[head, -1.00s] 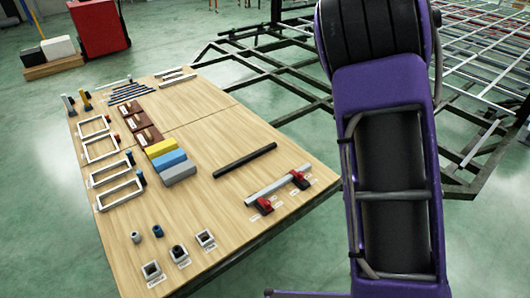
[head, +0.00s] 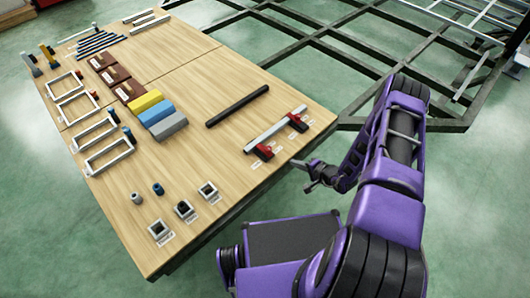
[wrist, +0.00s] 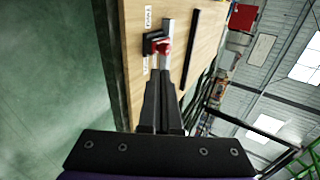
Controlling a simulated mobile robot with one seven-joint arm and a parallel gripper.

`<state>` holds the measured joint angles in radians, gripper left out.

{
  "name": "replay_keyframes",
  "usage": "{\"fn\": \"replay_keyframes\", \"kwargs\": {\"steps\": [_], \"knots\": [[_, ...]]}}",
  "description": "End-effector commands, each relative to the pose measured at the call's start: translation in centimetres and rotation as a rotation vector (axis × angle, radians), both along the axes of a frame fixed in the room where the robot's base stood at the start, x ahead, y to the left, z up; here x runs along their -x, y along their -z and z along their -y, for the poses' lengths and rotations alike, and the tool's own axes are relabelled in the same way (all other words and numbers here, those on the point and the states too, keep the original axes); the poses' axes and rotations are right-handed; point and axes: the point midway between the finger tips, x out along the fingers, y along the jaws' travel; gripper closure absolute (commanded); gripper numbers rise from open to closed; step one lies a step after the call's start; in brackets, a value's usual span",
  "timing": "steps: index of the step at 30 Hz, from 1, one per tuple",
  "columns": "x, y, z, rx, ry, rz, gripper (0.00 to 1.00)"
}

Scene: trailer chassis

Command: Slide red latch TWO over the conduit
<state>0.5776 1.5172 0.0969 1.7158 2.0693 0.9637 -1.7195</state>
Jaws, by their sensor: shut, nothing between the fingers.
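A light grey conduit (head: 277,128) lies on the wooden table near its right edge. Two red latches on black bases sit along its side, one nearer (head: 264,151) and one farther (head: 298,122). Their labels are too small to read, so I cannot tell which is TWO. My gripper (head: 302,163) is shut and empty, just off the table's right edge near the nearer latch. In the wrist view, the shut fingers (wrist: 165,78) point towards a red latch (wrist: 164,46) beside the conduit (wrist: 167,25). The fingertips overlap its lower side; contact is unclear.
A black rod (head: 238,106) lies left of the conduit. Yellow, blue and grey blocks (head: 162,115), frames (head: 108,153) and small square sockets (head: 184,210) occupy the left and front of the table (head: 225,165). A dark metal chassis (head: 315,45) stands behind.

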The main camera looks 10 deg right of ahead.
Motion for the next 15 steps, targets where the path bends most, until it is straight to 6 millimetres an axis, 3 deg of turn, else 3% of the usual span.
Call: {"fn": "replay_keyframes", "kwargs": {"steps": [4, 15], "knots": [[0.9, 1.6, 0.3, -0.010, 0.093, 0.008, 1.00], [1.0, 1.9, 0.3, -0.006, 0.116, 0.011, 1.00]]}}
